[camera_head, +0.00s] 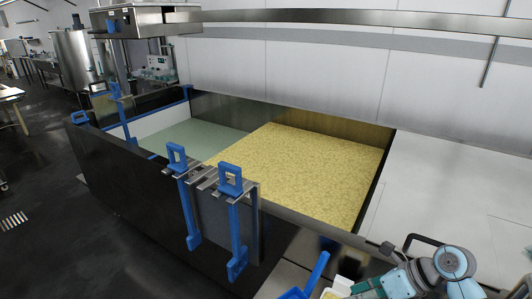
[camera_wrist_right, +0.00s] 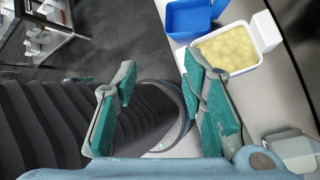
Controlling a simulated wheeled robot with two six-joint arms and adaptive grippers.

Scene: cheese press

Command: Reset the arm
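My right arm comes in at the lower right corner of the head view, with its teal gripper (camera_head: 372,288) low in the picture. In the right wrist view the two teal fingers of this gripper (camera_wrist_right: 160,88) stand wide apart with nothing between them. Beyond the fingers are a dark floor, a ribbed black column and a round rim. A white container (camera_wrist_right: 262,32) with pale yellow contents lies just past the right finger, which overlaps its near edge. My left gripper is in neither view.
A long dark vat (camera_head: 140,205) holds yellow curd (camera_head: 300,165) and greenish liquid (camera_head: 195,138). Blue-handled clamps (camera_head: 230,180) hang on its near wall. A blue container (camera_wrist_right: 190,15) and a clear container (camera_wrist_right: 292,148) flank the white one. A steel rail (camera_head: 350,20) runs overhead.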

